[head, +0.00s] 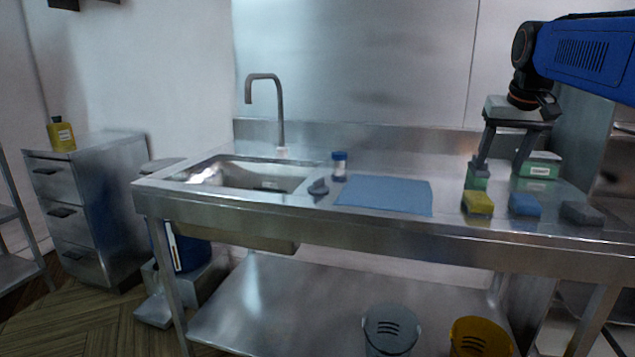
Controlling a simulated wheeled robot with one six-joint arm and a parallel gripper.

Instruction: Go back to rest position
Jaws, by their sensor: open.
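My gripper (501,168) hangs from the blue arm at the upper right, above the right part of the steel counter (380,226). Its two dark fingers point down and stand wide apart, with nothing held between them. A larger green and white box (540,166) sits beside the right finger.
Two buckets stand below.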

